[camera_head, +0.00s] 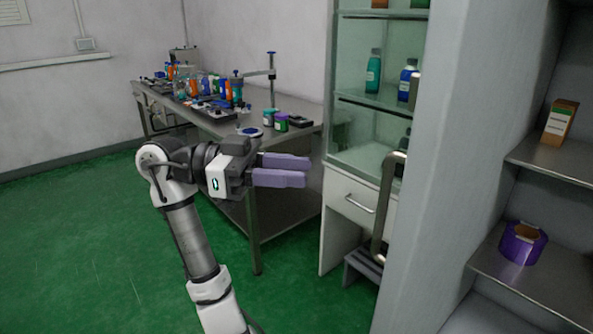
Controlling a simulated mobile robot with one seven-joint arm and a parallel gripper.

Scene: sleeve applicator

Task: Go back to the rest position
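My gripper (308,171) shows near the middle of the head view, raised in front of the steel table and pointing right. Its two purple fingers lie close together, one above the other. A thin dark gap seems to run between them, and I see nothing held there. I cannot tell whether they fully meet. My white and grey arm rises to it from the bottom of the picture.
A steel table (222,130) with several bottles and a stand (271,75) is behind my gripper. A glass-fronted cabinet (350,200) stands right of it. A purple roll (522,243) and a brown box (559,120) sit on shelves at far right. Green floor at left is clear.

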